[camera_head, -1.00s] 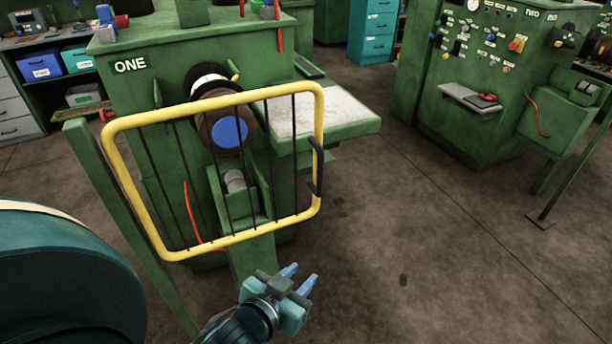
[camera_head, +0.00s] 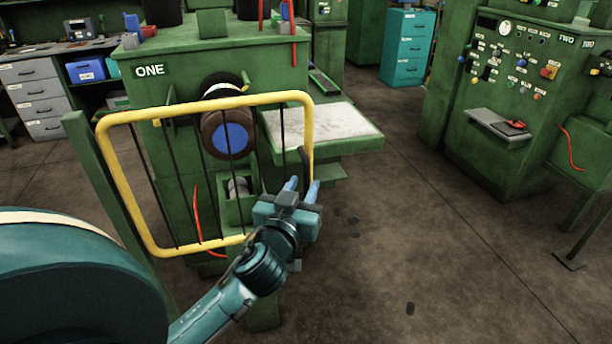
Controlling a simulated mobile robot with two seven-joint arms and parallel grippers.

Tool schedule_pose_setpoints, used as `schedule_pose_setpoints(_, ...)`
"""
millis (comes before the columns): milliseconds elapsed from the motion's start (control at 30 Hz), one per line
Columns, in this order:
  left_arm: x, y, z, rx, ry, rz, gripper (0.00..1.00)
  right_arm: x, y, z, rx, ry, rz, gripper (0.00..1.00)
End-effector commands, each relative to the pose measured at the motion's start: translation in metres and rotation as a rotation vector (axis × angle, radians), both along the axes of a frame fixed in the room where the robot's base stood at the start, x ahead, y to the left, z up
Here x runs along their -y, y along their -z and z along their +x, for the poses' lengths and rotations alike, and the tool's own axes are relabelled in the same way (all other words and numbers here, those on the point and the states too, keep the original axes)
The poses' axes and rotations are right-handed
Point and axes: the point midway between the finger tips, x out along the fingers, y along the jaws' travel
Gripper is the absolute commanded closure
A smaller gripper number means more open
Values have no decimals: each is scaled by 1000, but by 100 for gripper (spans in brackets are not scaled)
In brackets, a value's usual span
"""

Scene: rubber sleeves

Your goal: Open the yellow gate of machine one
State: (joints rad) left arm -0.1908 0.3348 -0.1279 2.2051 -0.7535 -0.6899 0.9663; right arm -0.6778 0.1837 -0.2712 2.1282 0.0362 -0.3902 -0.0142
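The yellow gate (camera_head: 126,193) is a tubular frame with thin dark bars, standing in front of the green machine marked ONE (camera_head: 181,68). It hangs from a green post (camera_head: 106,187) on its left side. Its dark handle (camera_head: 305,163) is on the right upright. My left gripper (camera_head: 302,188) is just below the handle, in front of the gate's lower right corner. Its two blue fingers point up and are apart, with nothing visible between them. Whether a finger touches the handle cannot be told. My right gripper is not in view.
A pale-topped green side table (camera_head: 325,127) sticks out right of the gate. Machine TWO (camera_head: 500,110) stands at the right with a small shelf (camera_head: 487,121). The floor (camera_head: 405,235) between the machines is clear. Drawers (camera_head: 36,95) stand at the far left.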

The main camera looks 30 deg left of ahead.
Motion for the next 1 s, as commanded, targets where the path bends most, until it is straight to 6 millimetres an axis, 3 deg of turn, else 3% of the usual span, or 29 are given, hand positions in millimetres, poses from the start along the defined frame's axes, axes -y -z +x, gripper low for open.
schedule_pose_setpoints(200, -6, 0, 23, 0, 2, 0, 71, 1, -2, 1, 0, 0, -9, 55)
schedule_pose_setpoints(567, -7, 1, 27, -2, 2, -2, 71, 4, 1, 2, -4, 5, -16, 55)
schedule_pose_setpoints(900, -7, 1, 26, -1, 2, 0, 99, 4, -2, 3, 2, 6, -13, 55)
schedule_pose_setpoints(1000, -7, 1, 26, -1, 2, 0, 100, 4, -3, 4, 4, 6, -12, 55)
